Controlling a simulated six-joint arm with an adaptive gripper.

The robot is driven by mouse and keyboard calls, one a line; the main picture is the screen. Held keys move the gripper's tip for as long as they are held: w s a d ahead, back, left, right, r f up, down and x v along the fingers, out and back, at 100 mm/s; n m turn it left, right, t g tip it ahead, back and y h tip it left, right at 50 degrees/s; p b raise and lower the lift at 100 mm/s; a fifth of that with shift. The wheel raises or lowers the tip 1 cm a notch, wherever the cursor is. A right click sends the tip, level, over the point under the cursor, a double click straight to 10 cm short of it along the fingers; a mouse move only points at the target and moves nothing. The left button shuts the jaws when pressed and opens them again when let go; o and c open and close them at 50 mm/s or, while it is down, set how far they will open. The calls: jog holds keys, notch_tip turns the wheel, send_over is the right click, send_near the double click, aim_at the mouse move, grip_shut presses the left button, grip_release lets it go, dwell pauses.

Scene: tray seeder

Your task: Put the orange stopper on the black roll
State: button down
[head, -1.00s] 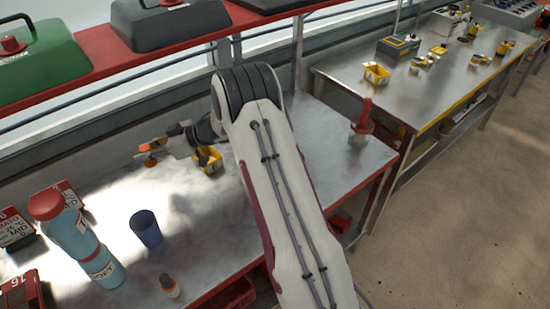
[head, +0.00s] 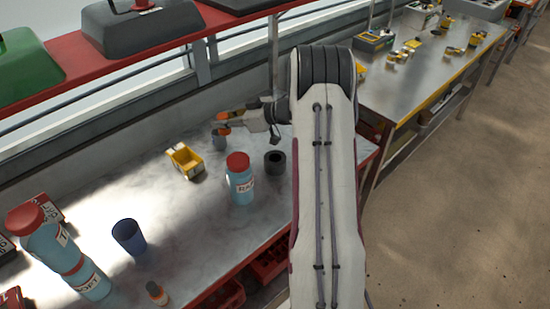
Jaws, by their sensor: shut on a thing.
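The black roll (head: 275,162) stands upright on the grey bench, right of a blue bottle with a red cap and just left of my arm. Its open top shows as a dark ring. My gripper (head: 221,127) is above the back of the bench, to the left of and behind the black roll, and apart from it. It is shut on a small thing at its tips. Orange shows there, which fits the orange stopper (head: 223,131), but the stopper's outline is too small to make out clearly.
The red-capped blue bottle (head: 240,180) stands near the roll. A yellow bin (head: 185,161) lies left of the gripper. A red shelf (head: 75,48) runs above.

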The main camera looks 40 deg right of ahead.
jog(key=s+d+r+m+h, duration=0.1)
jog(key=s+d+m+h, duration=0.1)
jog(key=s+d, duration=0.7)
send_over(275, 158)
jog(key=shift+r+n+y, duration=0.2)
jog(key=shift+n+y, duration=0.1)
jog(key=shift+y, duration=0.1)
jog(key=shift+f, duration=3.1)
jog(key=shift+f, duration=0.1)
jog(key=shift+f, duration=1.8)
jog(key=shift+f, duration=0.1)
